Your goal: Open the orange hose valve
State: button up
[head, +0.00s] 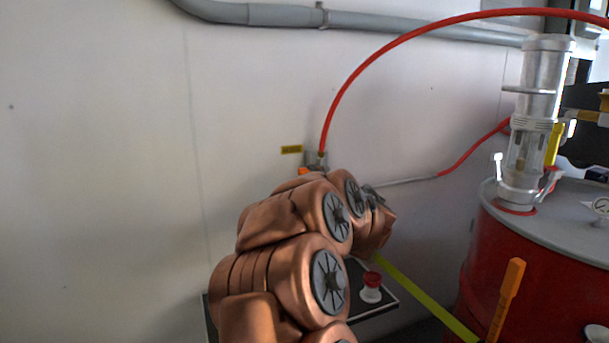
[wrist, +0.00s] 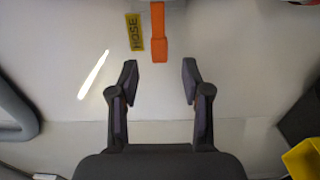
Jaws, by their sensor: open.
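The orange hose valve handle (wrist: 159,38) shows in the wrist view at the top centre, hanging down in front of the white wall. A yellow label reading HOSE (wrist: 134,32) is just left of it. My gripper (wrist: 158,78) is open and empty, its two fingers spread apart, with the handle's lower end above and between the fingertips in the picture. In the head view a bit of the orange valve (head: 304,171) shows below the red hose end, beside the yellow label (head: 291,150). My copper arm hides most of the valve and my gripper there.
A red hose (head: 372,66) arcs from the valve to the upper right. A red drum (head: 530,265) with a clear cylinder pump (head: 525,125) stands at the right. A small dark table (head: 382,288) holds a red-capped container (head: 371,287). The left wall is clear.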

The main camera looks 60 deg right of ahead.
aim_at(305, 169)
jog(key=shift+x, duration=3.45)
grip_shut()
